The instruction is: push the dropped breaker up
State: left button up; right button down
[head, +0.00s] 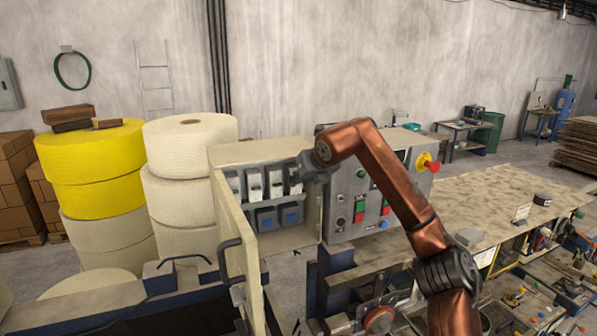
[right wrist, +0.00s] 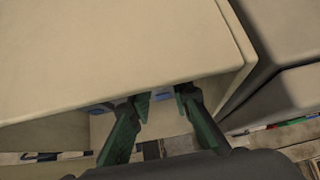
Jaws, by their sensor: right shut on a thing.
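A row of white and grey breakers (head: 254,185) stands in the open beige electrical cabinet (head: 256,153) in the head view. I cannot tell for certain which lever is dropped. My right gripper (head: 299,175) reaches in from the right at the right end of the row, by the rightmost breaker (head: 295,187). In the right wrist view its two green fingers (right wrist: 163,96) go under the cabinet's front top edge. It is shut on the breaker there; the hold itself is mostly hidden. My left gripper is not in view.
The cabinet door (head: 236,243) hangs open at the left. Two blue-fronted units (head: 278,216) sit below the breakers. A grey control panel (head: 364,200) with buttons and a red knob stands close on the right. Yellow and cream rolls (head: 92,165) stand behind left.

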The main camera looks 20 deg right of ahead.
jog(key=shift+w+r+g, duration=0.15)
jog(key=shift+r+g, duration=0.35)
jog(key=shift+g, duration=0.1)
jog(key=c, duration=2.2)
grip_release()
jog(key=shift+o, duration=0.8)
jog(key=shift+w+f+g, duration=0.1)
jog(key=shift+w+g, duration=0.05)
jog(key=shift+g, duration=0.15)
jog(key=v, duration=1.2)
jog(key=shift+d, duration=0.1)
